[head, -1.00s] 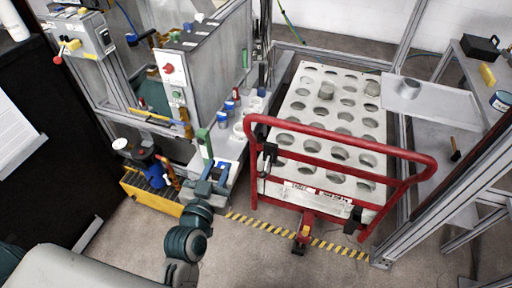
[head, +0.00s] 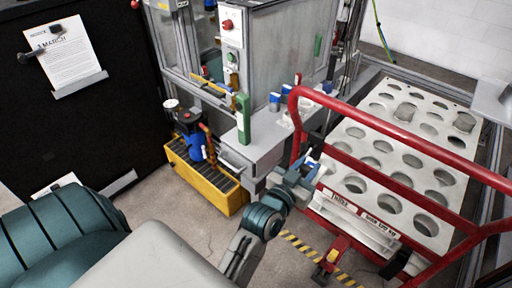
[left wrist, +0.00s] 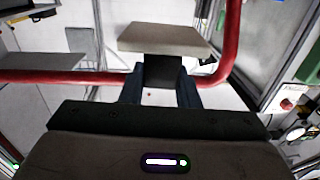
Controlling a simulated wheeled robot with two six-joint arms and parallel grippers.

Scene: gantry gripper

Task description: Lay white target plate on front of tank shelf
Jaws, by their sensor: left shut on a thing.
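My left gripper (head: 308,174) is at the left end of the red cart rail, right of the tank shelf. In the left wrist view its two fingers (left wrist: 160,88) are shut on a dark block under a pale flat plate (left wrist: 164,38), which I take to be the white target plate. The plate looks roughly level. In the head view the gripper and arm mostly hide it. The light grey tank shelf (head: 256,150) juts out in front of the tank (head: 287,50). A green upright piece (head: 243,118) stands at its front left. My right gripper is not in view.
The red rail (head: 400,132) of a cart with a white holed top (head: 375,150) is close to my gripper. A yellow tray (head: 210,180) with a blue pump stands on the floor left of the shelf. Blue-and-white jars (head: 275,102) stand farther back on the shelf.

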